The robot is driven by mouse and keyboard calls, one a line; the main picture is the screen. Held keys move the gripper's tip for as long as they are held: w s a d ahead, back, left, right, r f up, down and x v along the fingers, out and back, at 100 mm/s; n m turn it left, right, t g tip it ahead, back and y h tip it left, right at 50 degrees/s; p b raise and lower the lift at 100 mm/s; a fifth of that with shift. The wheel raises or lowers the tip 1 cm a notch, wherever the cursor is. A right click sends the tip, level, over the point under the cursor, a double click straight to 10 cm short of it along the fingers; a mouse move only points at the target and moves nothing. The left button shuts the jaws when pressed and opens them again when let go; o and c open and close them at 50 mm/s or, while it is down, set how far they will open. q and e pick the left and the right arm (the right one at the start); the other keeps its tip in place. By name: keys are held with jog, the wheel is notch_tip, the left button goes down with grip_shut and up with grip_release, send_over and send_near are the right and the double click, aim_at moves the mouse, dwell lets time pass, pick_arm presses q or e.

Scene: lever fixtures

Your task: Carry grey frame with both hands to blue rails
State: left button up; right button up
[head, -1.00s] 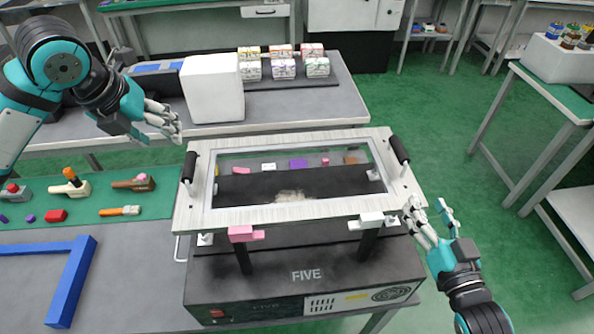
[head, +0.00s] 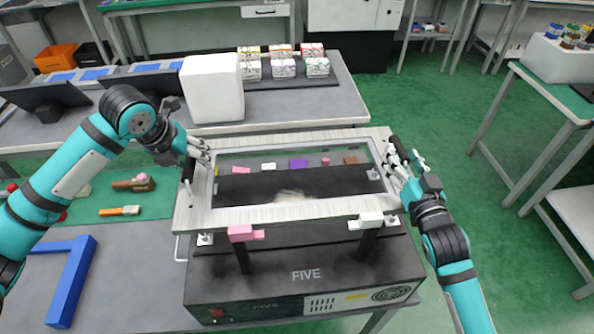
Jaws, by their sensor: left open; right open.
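The grey frame (head: 290,213) is a flat rectangular border with a black handle at each short side. It lies level on the black machine marked FIVE (head: 300,278). My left gripper (head: 203,155) is open at the frame's far left corner, close to the left handle (head: 188,172). My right gripper (head: 400,165) is open at the right handle (head: 394,152), which it partly hides; I cannot tell whether it touches. The blue rails (head: 72,280) form an angled piece on the table at the lower left.
A pink lever (head: 242,233) and a white lever (head: 368,221) sit at the frame's front edge. A white block (head: 212,88) stands behind the frame. A green mat (head: 150,190) with small tools lies to the left.

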pick_arm(q)
grip_shut()
pick_arm(e)
grip_shut()
pick_arm(q)
jog(key=shift+w+r, duration=0.1)
jog(key=shift+r, duration=0.1)
pick_arm(e)
jog(key=shift+r, duration=0.25)
